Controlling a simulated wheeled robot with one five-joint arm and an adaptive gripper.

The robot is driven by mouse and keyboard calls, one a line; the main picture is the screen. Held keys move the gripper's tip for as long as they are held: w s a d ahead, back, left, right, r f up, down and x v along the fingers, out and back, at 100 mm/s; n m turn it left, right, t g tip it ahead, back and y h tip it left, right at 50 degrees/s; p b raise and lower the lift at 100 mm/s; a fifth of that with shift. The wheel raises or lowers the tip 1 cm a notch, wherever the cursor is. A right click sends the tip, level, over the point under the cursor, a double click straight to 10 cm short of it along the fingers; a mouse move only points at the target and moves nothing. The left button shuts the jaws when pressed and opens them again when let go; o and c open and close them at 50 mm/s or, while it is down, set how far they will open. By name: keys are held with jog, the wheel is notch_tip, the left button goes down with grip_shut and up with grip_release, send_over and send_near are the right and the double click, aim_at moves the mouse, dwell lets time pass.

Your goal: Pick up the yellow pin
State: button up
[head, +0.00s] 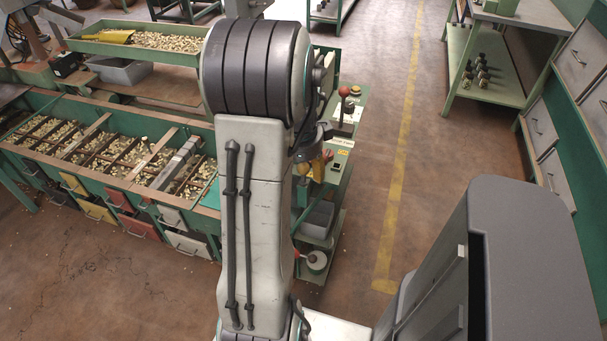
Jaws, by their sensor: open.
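My gripper (313,158) shows only in part at the right edge of my upright arm, above the end of the green bench; the arm hides most of it. It is open. A small yellow-orange piece (319,170) shows right beside it, close to the green panel; I cannot tell whether this is the yellow pin or whether the gripper touches it. A small yellow cap (355,89) stands farther back on the panel.
A lever with a red ball (343,92) rises from the panel. Green hoppers (110,180) full of nuts stand at left, with a tray (75,43) and yellow scoop (105,37) behind. A grey bin (318,218) sits below the panel.

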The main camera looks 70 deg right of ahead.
jog(key=shift+c, duration=0.3)
grip_shut()
dwell(0.4)
